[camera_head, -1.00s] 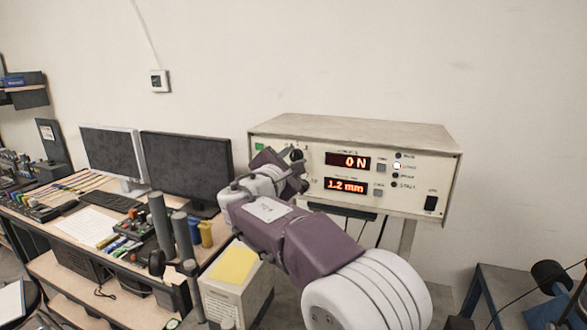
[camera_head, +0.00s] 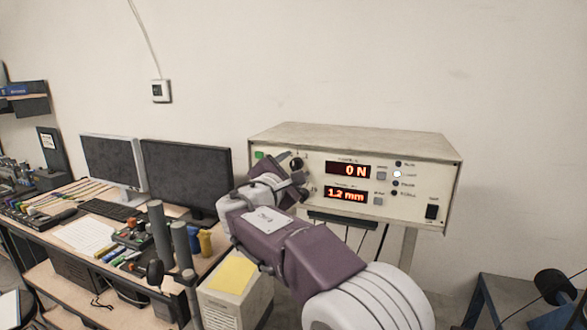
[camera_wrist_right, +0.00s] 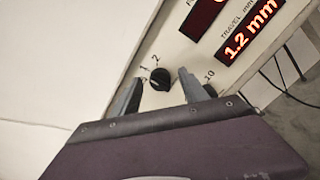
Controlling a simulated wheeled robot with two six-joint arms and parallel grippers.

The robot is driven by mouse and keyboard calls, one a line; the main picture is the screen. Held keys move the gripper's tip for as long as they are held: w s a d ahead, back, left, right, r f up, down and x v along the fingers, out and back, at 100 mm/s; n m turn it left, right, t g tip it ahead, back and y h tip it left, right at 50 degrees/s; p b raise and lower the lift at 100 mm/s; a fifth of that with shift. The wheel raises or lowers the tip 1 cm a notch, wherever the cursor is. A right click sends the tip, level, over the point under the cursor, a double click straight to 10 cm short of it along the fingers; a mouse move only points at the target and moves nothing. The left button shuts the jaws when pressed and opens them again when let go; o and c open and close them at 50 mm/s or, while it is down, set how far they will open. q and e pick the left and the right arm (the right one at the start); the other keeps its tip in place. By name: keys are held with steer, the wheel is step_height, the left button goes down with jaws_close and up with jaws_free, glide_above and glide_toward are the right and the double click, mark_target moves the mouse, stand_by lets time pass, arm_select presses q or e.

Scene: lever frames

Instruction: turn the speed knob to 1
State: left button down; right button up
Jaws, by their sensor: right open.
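The control box (camera_head: 420,165) has a pale front panel. Its black knob (camera_head: 296,163) is on the left part of the panel, partly hidden by my right gripper (camera_head: 295,174). In the right wrist view, the knob (camera_wrist_right: 160,79) lies between the two grey fingers of my open right gripper (camera_wrist_right: 160,76), with gaps visible on both sides. Printed numbers show around it, including 1 and 2 at its upper left and 10 to the right. I cannot tell where the knob points. My left gripper is not in view.
Red displays (camera_head: 347,170) read 0 N and 1.2 mm. A desk (camera_head: 70,240) with two monitors (camera_head: 187,175) stands left. A box with yellow paper (camera_head: 231,275) is below my arm.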

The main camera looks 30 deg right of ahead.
steer(key=b+v, duration=0.2)
steer(key=v, duration=0.7)
steer(key=shift+b, duration=0.3)
